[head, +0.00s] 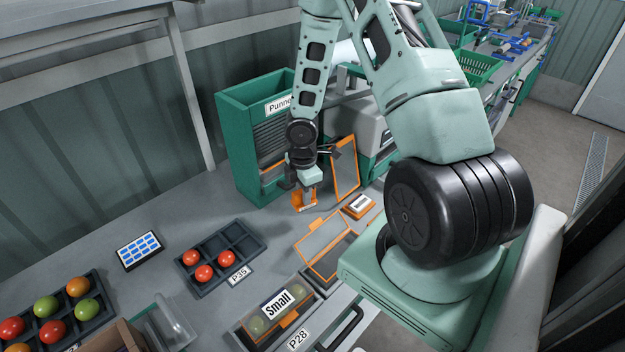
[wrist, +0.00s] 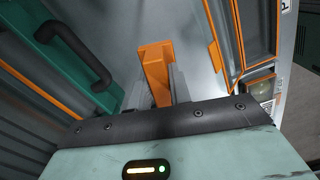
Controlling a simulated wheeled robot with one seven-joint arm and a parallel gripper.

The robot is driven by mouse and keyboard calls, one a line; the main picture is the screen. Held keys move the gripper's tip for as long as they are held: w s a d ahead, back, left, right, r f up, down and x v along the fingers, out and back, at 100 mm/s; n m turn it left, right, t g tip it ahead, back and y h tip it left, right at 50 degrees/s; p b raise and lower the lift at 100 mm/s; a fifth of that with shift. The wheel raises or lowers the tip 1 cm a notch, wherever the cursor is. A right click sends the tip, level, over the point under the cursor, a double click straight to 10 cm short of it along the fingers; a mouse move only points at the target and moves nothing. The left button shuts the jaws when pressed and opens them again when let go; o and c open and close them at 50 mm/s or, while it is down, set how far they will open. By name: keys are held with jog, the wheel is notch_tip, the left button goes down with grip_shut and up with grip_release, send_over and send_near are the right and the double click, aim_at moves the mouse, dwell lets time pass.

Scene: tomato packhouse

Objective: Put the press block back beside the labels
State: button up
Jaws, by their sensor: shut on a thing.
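My gripper (head: 301,186) is shut on an orange block (head: 305,203), which I take to be the press block. It hangs above the grey bench, in front of the green punnet cabinet. In the wrist view the orange block (wrist: 155,68) stands between the grey fingers, its upper end beyond them. A small orange-edged holder with a white label-like top (head: 359,206) lies to the right of the gripper. I cannot tell which of these is the labels.
The green cabinet (head: 232,140) and an upright orange-framed panel (head: 345,167) stand close to my gripper. An open orange-framed lid (head: 323,243), a "Small" punnet (head: 272,325) and a dark tomato tray (head: 255,242) lie nearer. Bare bench (head: 190,218) shows left of the gripper.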

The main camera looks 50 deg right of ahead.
jog(key=shift+s+d+r+n, duration=0.25)
jog(key=shift+d+n, duration=0.2)
jog(key=shift+n, duration=0.1)
jog(key=shift+s+d+r+n, duration=0.25)
jog(key=shift+d+n, duration=0.2)
jog(key=shift+n, duration=0.1)
jog(key=shift+s+d+n, duration=0.1)
jog(key=shift+d+n, duration=0.1)
jog(key=shift+n, duration=0.1)
notch_tip(320, 180, down, 8)
jog(key=b, duration=0.7)
jog(key=shift+f, duration=0.1)
jog(key=shift+f+b, duration=0.4)
jog(key=shift+b, duration=0.05)
jog(key=o, duration=0.9)
jog(key=shift+c, duration=1.4)
jog(key=shift+r, duration=0.1)
